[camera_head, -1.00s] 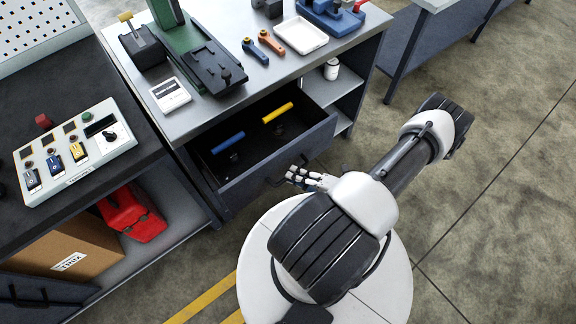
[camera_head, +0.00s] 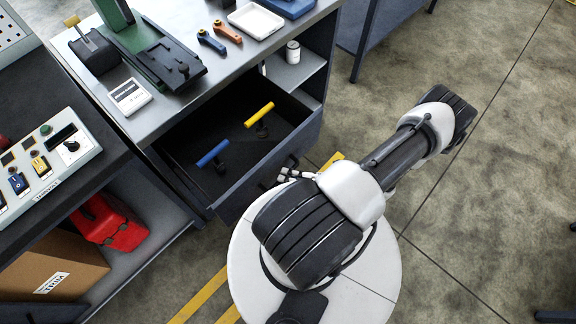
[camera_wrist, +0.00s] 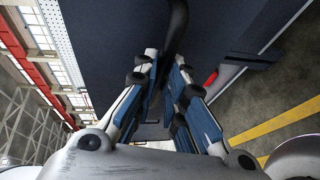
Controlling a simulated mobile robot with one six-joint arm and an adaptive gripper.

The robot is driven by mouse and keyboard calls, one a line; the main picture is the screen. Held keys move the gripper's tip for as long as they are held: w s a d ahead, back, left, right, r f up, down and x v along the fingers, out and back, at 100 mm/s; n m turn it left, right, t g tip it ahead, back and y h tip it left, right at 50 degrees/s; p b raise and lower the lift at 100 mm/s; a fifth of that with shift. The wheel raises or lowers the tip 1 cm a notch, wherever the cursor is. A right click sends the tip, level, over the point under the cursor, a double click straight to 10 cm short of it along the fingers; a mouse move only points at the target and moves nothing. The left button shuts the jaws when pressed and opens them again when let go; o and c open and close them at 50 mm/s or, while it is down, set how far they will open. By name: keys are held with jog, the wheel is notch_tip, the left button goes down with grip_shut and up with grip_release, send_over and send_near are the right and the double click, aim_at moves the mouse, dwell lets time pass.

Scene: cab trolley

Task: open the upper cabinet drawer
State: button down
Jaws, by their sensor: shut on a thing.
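The upper cabinet drawer (camera_head: 262,172) is pulled well out from under the grey worktop. Inside it lie a blue-handled tool (camera_head: 213,153) and a yellow-handled tool (camera_head: 259,115), lying apart. My gripper (camera_head: 287,171) is at the drawer's front, at its handle. In the wrist view my gripper (camera_wrist: 163,78) has its two fingers closed around the dark bar handle (camera_wrist: 178,20), with the dark drawer front beyond. Much of the handle is hidden by the fingers.
My white round base stands close in front of the drawer. A bench with a control box (camera_head: 45,165) stands at left, with a red case (camera_head: 108,222) and cardboard box (camera_head: 50,268) below. Open floor (camera_head: 480,190) lies at right.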

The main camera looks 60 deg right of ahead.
jog(key=c, duration=1.7)
grip_release()
jog(key=shift+o, duration=0.2)
jog(key=v, duration=1.2)
